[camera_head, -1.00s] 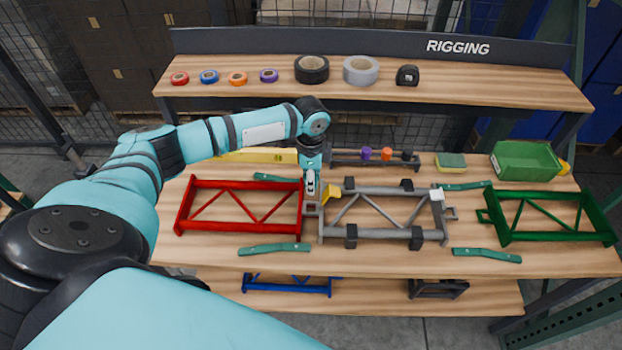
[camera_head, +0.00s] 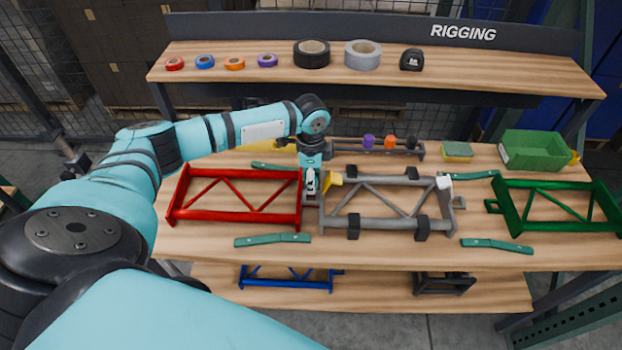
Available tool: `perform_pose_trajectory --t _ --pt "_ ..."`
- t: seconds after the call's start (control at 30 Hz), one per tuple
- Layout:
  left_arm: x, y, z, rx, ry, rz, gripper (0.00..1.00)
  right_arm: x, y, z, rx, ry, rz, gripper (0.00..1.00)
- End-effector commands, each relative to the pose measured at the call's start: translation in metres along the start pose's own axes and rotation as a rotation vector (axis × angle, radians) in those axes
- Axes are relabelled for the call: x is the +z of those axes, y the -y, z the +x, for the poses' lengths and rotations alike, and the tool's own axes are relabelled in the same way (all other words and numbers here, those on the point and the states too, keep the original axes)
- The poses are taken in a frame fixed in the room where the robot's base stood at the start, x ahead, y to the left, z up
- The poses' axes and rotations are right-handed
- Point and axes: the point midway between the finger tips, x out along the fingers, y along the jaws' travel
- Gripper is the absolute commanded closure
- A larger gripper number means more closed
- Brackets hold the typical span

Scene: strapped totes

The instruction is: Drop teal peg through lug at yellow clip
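My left gripper (camera_head: 311,186) points down at the joint between the red frame (camera_head: 178,196) and the grey frame (camera_head: 437,193). The yellow clip (camera_head: 332,179) is on the grey frame's upper left corner, just right of the gripper. The lug there is mostly hidden by the gripper. I cannot make out a teal peg; anything between the fingers is too small and covered to tell. A rack (camera_head: 348,151) behind the grey frame holds a purple peg (camera_head: 369,141), an orange peg (camera_head: 390,142) and a dark peg (camera_head: 410,142). My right gripper is not in view.
A green frame (camera_head: 507,214) lies at the right, apart from the grey frame. Green strips (camera_head: 272,240) lie on the bench. A green bin (camera_head: 535,151) and a sponge (camera_head: 457,151) stand at the back right. A raised shelf (camera_head: 480,77) holds tape rolls.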

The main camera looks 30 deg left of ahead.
Motion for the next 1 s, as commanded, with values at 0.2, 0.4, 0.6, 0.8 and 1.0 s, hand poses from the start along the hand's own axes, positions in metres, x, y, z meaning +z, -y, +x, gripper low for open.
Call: perform_pose_trajectory --t 0.2,0.4,0.6,0.8,1.0 --pt "0.0 0.0 0.013 0.002 0.0 -0.001 1.0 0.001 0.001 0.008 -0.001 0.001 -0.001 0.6" --pt "0.0 0.0 0.025 0.001 0.0 -0.001 1.0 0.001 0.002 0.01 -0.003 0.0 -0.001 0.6" --pt "0.0 0.0 0.035 0.001 -0.001 -0.002 1.0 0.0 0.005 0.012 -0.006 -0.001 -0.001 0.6" --pt "0.0 0.0 0.037 0.001 -0.001 -0.001 1.0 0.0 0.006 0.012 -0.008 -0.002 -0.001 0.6" --pt "0.0 0.0 0.037 0.001 -0.001 -0.001 0.66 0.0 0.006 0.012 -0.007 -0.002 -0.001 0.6"
